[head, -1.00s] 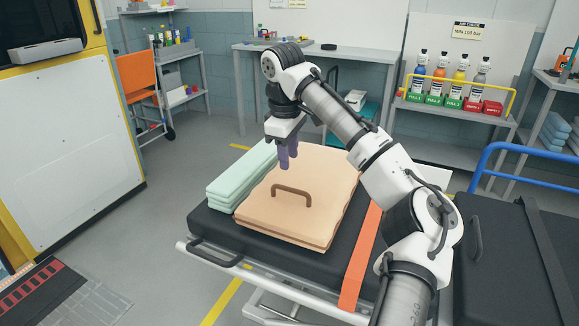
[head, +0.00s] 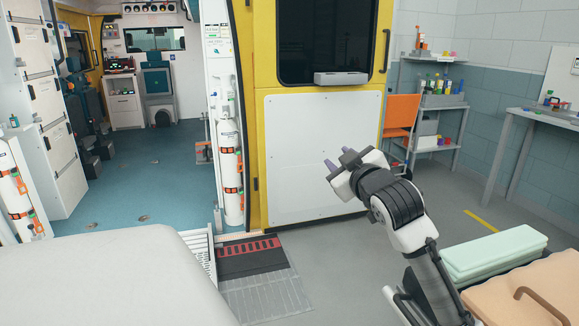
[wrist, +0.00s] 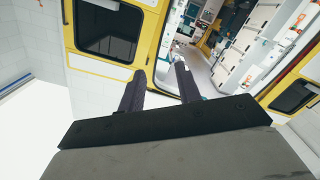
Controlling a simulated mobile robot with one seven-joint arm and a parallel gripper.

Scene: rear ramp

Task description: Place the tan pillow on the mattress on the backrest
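The tan pillow (head: 535,292), with a brown handle on top, lies at the lower right of the head view, partly cut off by the frame edge. A mint-green folded pad (head: 493,255) lies beside it. My gripper (head: 340,159) is raised in front of the white panel, left of the pillow and well away from it. Its two fingers stand apart with nothing between them, as the wrist view also shows (wrist: 160,88). A light grey padded surface (head: 110,282) fills the lower left; I cannot tell whether it is the mattress. No backrest can be made out.
An open vehicle doorway with a teal floor (head: 145,185) is at the left. A yellow-framed door with a white panel (head: 318,150) stands behind my gripper. An orange chair (head: 402,115) and a shelf (head: 440,120) are beyond.

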